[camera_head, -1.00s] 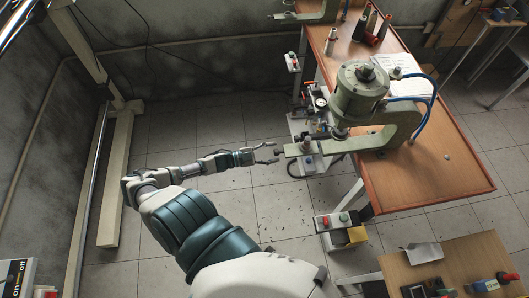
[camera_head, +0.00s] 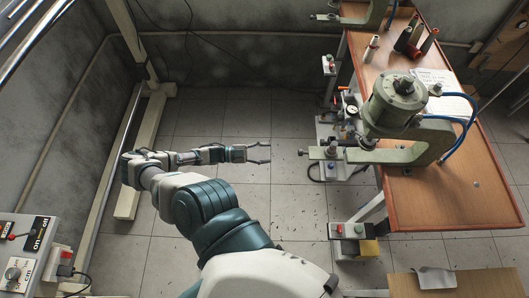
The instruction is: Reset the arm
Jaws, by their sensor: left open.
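My left arm comes in from the bottom centre, bends at the left and reaches back to the right over the tiled floor. My left gripper (camera_head: 262,153) is at its end, with its two fingers apart and nothing between them. It is to the left of the green pneumatic press (camera_head: 395,100), with a clear gap to the press's lower arm. The right gripper does not show in this view.
A button box (camera_head: 350,231) sits below the bench's near end. A switch panel (camera_head: 22,250) is at bottom left. A pale post base (camera_head: 150,130) stands at left. Floor between is free.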

